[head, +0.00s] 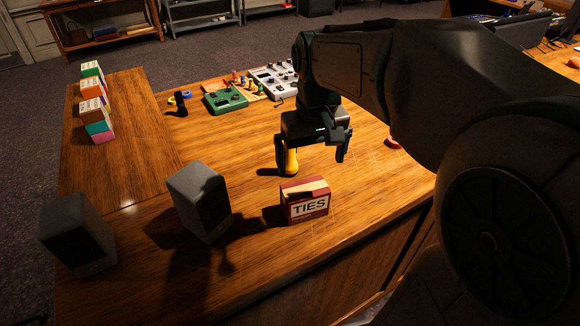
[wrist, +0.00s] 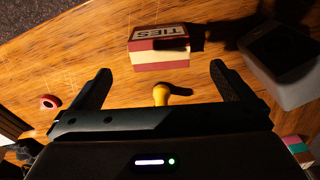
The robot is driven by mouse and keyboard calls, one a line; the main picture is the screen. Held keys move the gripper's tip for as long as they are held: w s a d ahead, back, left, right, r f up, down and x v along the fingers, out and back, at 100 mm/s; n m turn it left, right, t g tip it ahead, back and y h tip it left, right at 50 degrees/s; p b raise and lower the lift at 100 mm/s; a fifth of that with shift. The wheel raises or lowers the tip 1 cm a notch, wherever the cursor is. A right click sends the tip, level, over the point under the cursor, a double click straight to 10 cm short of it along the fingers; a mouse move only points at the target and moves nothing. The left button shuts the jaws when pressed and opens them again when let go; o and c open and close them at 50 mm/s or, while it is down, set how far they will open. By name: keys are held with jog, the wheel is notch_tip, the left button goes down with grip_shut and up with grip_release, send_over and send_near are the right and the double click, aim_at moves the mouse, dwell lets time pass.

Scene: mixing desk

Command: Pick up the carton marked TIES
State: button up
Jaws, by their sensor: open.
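The carton marked TIES (head: 306,206) is a small red box with a white label and a tan top. It stands upright on the wooden desk near the front edge. It also shows in the wrist view (wrist: 159,54), ahead of the fingers. My gripper (head: 312,158) is open and empty, above the desk and a little behind the carton. In the wrist view, its two fingers (wrist: 160,85) are spread wide, with the carton beyond the tips and between their lines. Neither finger appears to touch the carton.
A yellow object (head: 291,163) stands close by my gripper. Two grey speakers (head: 201,200) (head: 77,234) are left of the carton. A small red item (head: 393,142) lies to the right. A green device (head: 226,99) and a mixer (head: 275,80) are farther back.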

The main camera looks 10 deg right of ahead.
aim_at(305, 188)
jog(key=shift+g, duration=0.4)
jog(key=w+f, duration=0.1)
jog(key=f, duration=0.2)
jog(key=w+f, duration=0.1)
jog(key=f, duration=0.2)
jog(key=w+f, duration=0.1)
jog(key=f, duration=0.1)
jog(key=shift+f, duration=0.4)
jog(key=shift+w+f+p, duration=0.1)
jog(key=shift+f+p, duration=0.6)
jog(key=shift+f, duration=2.1)
jog(key=c, duration=0.7)
